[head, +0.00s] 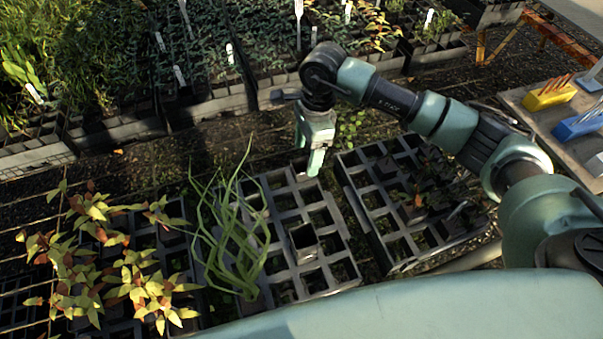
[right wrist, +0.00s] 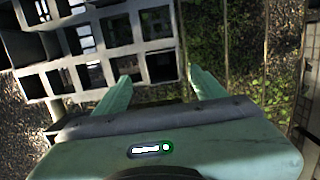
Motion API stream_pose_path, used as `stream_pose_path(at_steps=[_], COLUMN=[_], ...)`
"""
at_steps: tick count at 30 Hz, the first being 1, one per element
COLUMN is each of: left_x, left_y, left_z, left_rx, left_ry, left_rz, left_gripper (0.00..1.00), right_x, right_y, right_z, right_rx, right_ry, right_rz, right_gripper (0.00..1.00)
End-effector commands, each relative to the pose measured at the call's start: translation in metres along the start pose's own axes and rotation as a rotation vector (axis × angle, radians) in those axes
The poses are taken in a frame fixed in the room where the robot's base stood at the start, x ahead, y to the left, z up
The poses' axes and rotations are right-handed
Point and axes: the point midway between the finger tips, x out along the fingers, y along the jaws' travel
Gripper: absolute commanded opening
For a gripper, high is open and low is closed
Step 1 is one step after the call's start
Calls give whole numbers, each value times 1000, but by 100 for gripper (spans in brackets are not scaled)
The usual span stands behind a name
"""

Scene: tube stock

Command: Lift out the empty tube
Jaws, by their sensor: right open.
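A grey tray of square cells (head: 337,268) stands in the middle of the head view. A dark square tube (head: 303,237), which looks empty, sits in it near the middle, its rim standing above the grid. My right gripper (head: 315,170) is over the far end of this tray, beyond that tube and apart from it. In the right wrist view its two green fingers (right wrist: 160,74) are spread, with a tray edge (right wrist: 158,68) showing between them and nothing held. A dark square opening (right wrist: 22,46) at the left there may be the tube; I cannot tell. My left gripper is out of view.
A long-leaved green plant (head: 232,235) leans over the tray's left side. A second tray (head: 400,245) with small plants stands to the right. Leafy yellow-red plants (head: 100,255) are at the left. Planted trays line the back. A bench (head: 560,110) holds yellow and blue blocks.

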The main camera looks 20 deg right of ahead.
Motion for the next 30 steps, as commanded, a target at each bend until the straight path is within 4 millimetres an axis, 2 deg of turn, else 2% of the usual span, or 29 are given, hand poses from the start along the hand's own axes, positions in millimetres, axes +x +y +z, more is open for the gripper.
stream_pose_path(at_steps=[4,9,17,24,25,30], left_x=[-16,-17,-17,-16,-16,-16], left_y=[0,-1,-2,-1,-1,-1], left_z=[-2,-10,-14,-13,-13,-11], left_rx=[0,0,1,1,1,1], left_ry=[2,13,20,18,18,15], left_rz=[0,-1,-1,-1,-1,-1], left_gripper=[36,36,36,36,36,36], right_x=[20,40,43,43,43,43], right_y=[-1,-2,-2,-2,-2,-2], right_z=[3,2,2,2,2,2], right_rx=[1,0,0,0,0,0], right_ry=[-1,0,-1,-1,0,0], right_rz=[5,2,0,0,0,0], right_gripper=[70,70,70,4,0,0])
